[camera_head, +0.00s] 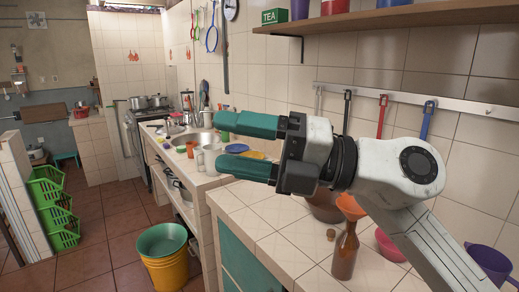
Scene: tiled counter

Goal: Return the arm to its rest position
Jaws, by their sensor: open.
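My gripper (226,143) is raised above the tiled counter (258,217) in the head view. Its two teal fingers point left and are spread apart, with nothing held between them. My white and grey arm comes up from the lower right, bends at a round joint, and reaches left to the gripper. It hides part of the counter and the wall behind it.
A brown bottle (345,252), an orange bowl (351,207) and a purple mug (489,262) stand on the counter close to my arm. Utensils hang from a wall rail (460,103). A shelf (400,17) runs above. Yellow and green buckets (166,265) stand on the floor.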

